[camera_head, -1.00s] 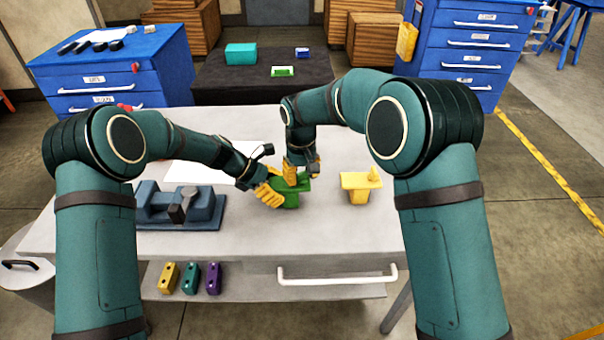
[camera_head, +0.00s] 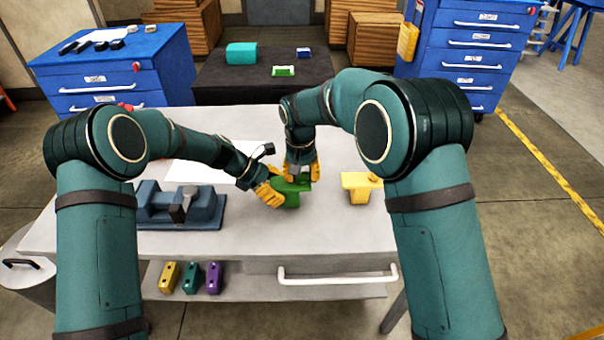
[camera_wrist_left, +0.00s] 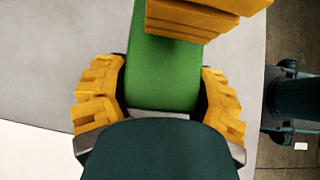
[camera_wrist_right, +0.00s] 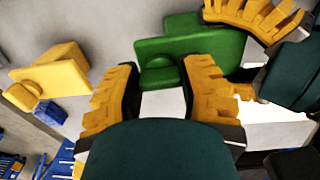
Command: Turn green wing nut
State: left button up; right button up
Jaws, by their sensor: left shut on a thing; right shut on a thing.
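The green block (camera_head: 291,198) with its flat top stands on the table, right of the blue fixture. My left gripper (camera_head: 273,192) is shut on its body from the left; the left wrist view shows the green body (camera_wrist_left: 165,72) between the yellow fingers. The green wing nut (camera_wrist_right: 160,62) is a small raised part on the flat top, partly hidden. My right gripper (camera_head: 301,174) points down over the top and is shut on the wing nut, with its fingers on either side in the right wrist view. The exact contact is hard to see.
A yellow block with a similar top (camera_head: 357,187) stands close to the right. A blue fixture (camera_head: 181,207) is at left, a white sheet (camera_head: 212,170) behind. The table's right front is clear.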

jog(key=o, duration=1.2)
